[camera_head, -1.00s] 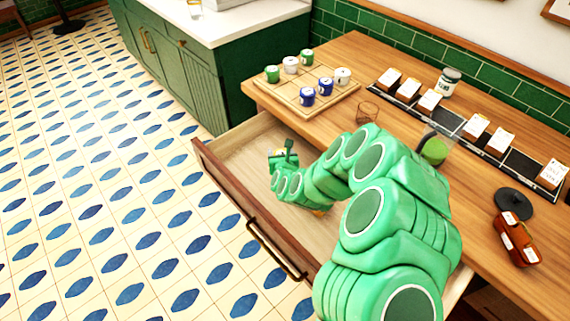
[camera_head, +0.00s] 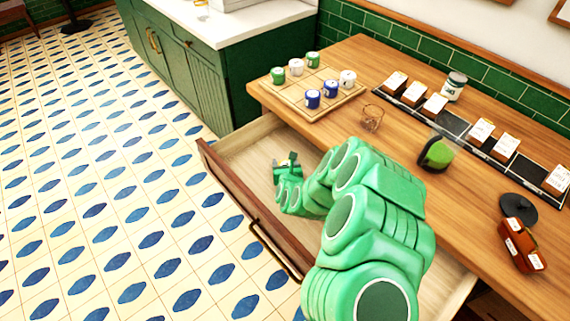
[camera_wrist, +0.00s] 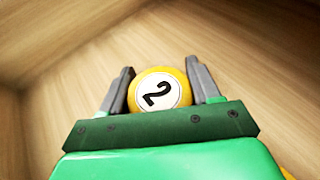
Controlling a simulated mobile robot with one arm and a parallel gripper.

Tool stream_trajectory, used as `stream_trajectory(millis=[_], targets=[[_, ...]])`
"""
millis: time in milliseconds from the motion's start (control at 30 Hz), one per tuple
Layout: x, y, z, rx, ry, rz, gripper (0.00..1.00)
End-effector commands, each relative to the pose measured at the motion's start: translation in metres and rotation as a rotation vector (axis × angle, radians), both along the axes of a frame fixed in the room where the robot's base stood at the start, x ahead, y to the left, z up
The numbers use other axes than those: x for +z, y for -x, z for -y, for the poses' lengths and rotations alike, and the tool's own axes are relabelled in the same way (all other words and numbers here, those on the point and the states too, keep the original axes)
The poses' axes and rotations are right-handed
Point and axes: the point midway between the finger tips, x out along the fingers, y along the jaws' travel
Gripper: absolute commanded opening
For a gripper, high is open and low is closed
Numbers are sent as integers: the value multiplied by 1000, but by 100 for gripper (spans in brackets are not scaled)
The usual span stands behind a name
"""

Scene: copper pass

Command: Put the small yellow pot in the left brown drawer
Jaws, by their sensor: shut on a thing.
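The small yellow pot (camera_wrist: 160,89), with a white disc and a black 2 on it, is between the two grey fingers of my gripper (camera_wrist: 160,84) in the wrist view. The fingers are shut on it. In the head view my gripper (camera_head: 287,160) is inside the open brown drawer (camera_head: 235,200), over its pale wooden floor. The pot is hidden by my arm in the head view. I cannot tell whether the pot touches the drawer floor.
A wooden board (camera_head: 335,103) with several green, white and blue pots stands on the wooden counter above the drawer. A small glass (camera_head: 372,117) and a jug of green liquid (camera_head: 437,153) are nearby. Most of the drawer floor around my gripper looks bare.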

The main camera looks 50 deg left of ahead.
Motion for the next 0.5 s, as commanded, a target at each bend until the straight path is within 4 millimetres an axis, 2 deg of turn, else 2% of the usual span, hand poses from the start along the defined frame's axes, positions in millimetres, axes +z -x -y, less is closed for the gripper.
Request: stream_trajectory(millis=[133, 167, 300, 500], targets=[[-3, 0, 0, 0, 1, 1, 27], [-3, 0, 0, 0, 0, 0, 66], [-2, 0, 0, 0, 0, 0, 87], [-2, 0, 0, 0, 0, 0, 87]])
